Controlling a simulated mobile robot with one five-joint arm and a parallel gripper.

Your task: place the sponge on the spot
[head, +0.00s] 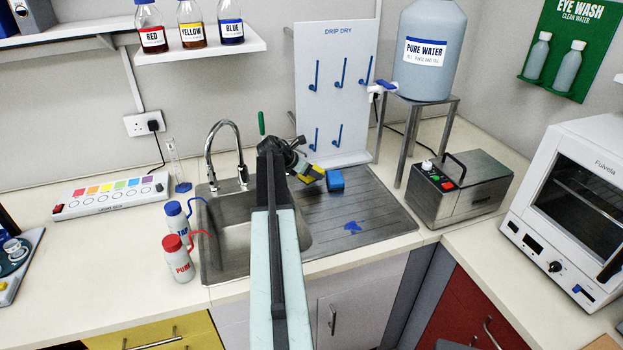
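A small blue block, which looks like the sponge (335,180), is at the back of the ridged steel drainboard, just right of my gripper. My gripper (318,176), dark with yellow parts, reaches to the right from the end of my arm, its tip close to the block's left side. I cannot tell whether it touches or grips the block, or whether the block rests on the steel. The fingers are too small to read as open or shut. A blue splotch, the likely spot (352,227), lies on the drainboard in front of the block.
My arm crosses the sink basin (230,235), left of the drainboard. A tap (222,150) and two wash bottles (177,258) stand left. A drip-dry board (337,95) rises behind. A metal box (460,187) stands right. The drainboard around the splotch is clear.

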